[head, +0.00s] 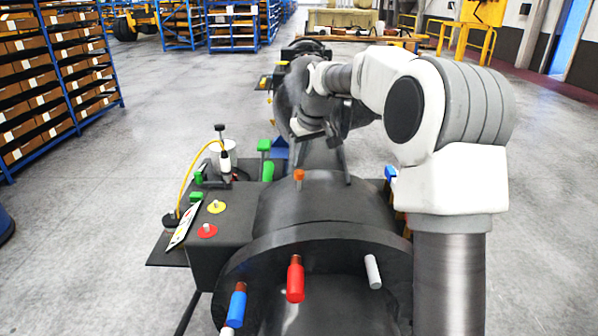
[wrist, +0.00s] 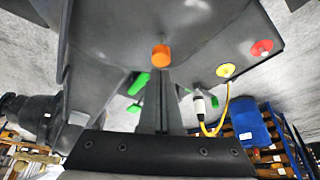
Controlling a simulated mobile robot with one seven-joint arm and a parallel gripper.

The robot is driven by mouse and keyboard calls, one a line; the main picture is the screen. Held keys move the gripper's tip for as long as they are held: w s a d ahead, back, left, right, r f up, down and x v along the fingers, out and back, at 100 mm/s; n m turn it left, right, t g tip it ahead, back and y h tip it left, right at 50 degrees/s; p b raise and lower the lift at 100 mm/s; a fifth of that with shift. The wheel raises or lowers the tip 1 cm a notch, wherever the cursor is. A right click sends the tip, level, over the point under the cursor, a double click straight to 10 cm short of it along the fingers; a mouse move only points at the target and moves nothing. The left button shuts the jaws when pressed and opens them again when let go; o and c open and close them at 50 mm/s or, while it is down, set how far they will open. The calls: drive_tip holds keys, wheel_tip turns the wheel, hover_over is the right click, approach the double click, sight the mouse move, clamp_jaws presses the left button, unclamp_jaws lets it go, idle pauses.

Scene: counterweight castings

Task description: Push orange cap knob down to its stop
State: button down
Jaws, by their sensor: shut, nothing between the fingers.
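The orange cap knob (head: 299,177) stands upright on the dark casting (head: 325,205) in the head view. In the wrist view the orange cap knob (wrist: 161,53) is near the top middle, just above the tips of my gripper (wrist: 163,75) in the picture. My gripper's dark fingers are together and hold nothing. In the head view the end of my arm is behind the knob and apart from it; the fingertips are hard to make out there. The knob's stem is mostly hidden in the wrist view.
Blue (head: 237,305), red (head: 296,280) and grey (head: 373,271) handles stick out from the near flange. Red (head: 207,231) and yellow (head: 217,207) buttons and a green-topped post (head: 264,146) are left of the knob. A yellow cable (head: 186,180) loops at the left.

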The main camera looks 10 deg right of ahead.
sight(299, 172)
drive_tip(key=shift+f, duration=0.25)
drive_tip(key=shift+f+b, duration=1.1)
drive_tip(key=shift+f, duration=0.2)
drive_tip(key=shift+r, duration=0.1)
idle(0.4)
drive_tip(key=shift+r+p, duration=1.2)
drive_tip(key=shift+r, duration=0.25)
wheel_tip(299, 172, up, 5)
drive_tip(key=p, duration=0.3)
drive_tip(key=shift+p, duration=0.35)
